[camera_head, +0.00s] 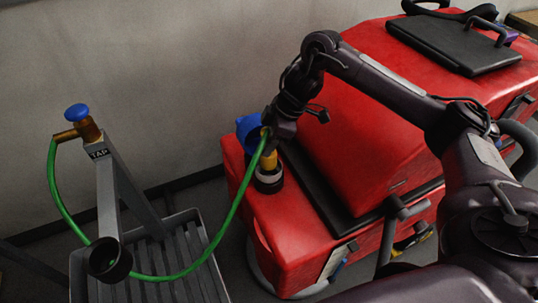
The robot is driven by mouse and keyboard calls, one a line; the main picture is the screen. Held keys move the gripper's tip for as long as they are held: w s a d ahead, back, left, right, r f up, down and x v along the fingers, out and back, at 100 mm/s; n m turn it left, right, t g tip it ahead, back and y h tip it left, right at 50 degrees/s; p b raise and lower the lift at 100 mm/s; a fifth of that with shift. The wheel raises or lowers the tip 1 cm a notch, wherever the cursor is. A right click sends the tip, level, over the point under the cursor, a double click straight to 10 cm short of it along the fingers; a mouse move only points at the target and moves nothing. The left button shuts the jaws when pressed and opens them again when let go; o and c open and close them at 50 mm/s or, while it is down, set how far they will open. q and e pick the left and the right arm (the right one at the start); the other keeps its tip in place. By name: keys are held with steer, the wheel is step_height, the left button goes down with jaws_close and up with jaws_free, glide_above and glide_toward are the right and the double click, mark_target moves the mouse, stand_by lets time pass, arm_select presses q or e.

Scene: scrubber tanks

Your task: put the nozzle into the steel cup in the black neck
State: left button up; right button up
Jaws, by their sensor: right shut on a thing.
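My right gripper (270,132) points down at the near left corner of the red machine. It is shut on the nozzle, whose yellow body (269,160) shows just below the fingers. The green hose (238,200) runs from the nozzle down and left to the tap. The black neck (268,184) stands on the red machine directly below the nozzle. A pale grey rim, apparently the steel cup (267,175), shows at its top. The nozzle's lower end overlaps this rim; I cannot tell whether the tip is inside or just above. My left gripper is not in view.
A blue cap (246,128) stands behind the neck, close to my right gripper. The tap (82,125) with a blue knob is on a grey stand at left. A black ring (110,260) and slatted grey tray (172,262) are below it. The wall is behind.

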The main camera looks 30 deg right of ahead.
step_height(320, 180, down, 4)
steer(key=shift+r+b, duration=0.25)
steer(key=shift+b, duration=0.35)
steer(key=shift+f, duration=0.25)
steer(key=shift+f, duration=0.55)
steer(key=o, duration=1)
